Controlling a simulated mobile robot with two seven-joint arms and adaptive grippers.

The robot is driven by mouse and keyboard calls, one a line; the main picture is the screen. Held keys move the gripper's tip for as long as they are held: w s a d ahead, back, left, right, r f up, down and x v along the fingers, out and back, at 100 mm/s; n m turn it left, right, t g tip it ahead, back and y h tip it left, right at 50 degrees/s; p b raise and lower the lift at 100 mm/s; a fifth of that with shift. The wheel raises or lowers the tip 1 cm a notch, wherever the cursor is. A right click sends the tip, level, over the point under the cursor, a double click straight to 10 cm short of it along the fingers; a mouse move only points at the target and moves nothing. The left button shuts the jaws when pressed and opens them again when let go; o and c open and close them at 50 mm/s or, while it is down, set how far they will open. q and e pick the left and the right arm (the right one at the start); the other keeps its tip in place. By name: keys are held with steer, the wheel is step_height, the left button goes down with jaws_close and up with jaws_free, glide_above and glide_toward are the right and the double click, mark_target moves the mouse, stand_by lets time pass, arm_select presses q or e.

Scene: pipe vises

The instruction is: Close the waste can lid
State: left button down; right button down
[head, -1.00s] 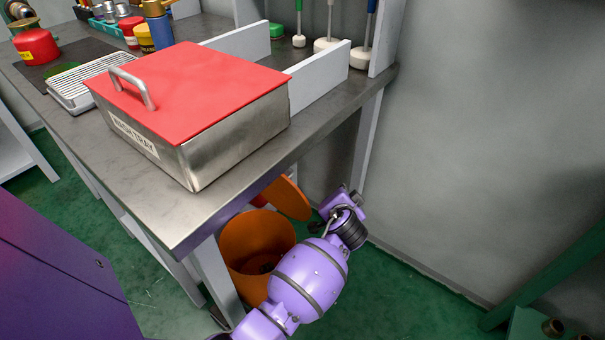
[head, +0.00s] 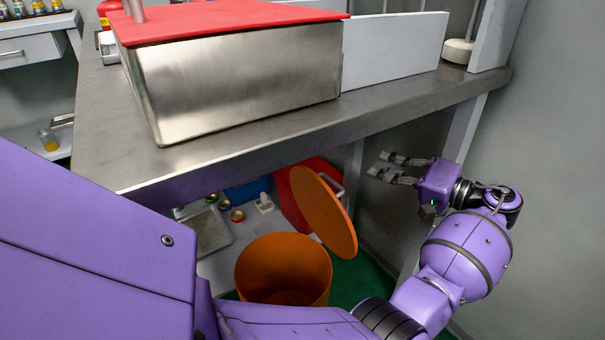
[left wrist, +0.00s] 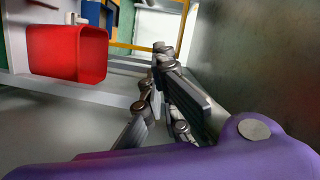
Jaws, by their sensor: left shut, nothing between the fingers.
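The orange waste can (head: 285,265) stands on the floor under the near edge of the workbench, its mouth open. Its round orange lid (head: 325,212) stands tilted up at the can's right rear side. My left gripper (head: 376,165) is to the right of the lid and a little higher in the picture, apart from it, with its fingers pointing left. It is shut and empty. In the left wrist view its fingers (left wrist: 162,95) show, but I cannot make out the can or the lid there. My right gripper is not in view.
The workbench (head: 110,120) carries a steel tray (head: 240,85) with a red cover. Its edge overhangs the can, and a bench leg (head: 460,130) stands near my gripper. Behind the lid is a red box (head: 293,195); a red bin (left wrist: 65,52) shows in the left wrist view. A grey wall (head: 550,180) bounds the right.

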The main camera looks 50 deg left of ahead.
arm_select(q)
steer(key=s+a+f+b, duration=0.1)
steer(key=s+a+f, duration=0.1)
steer(key=s+a, duration=0.2)
steer(key=shift+s+a, duration=0.25)
steer(key=shift+a, duration=0.3)
steer(key=shift+s, duration=0.1)
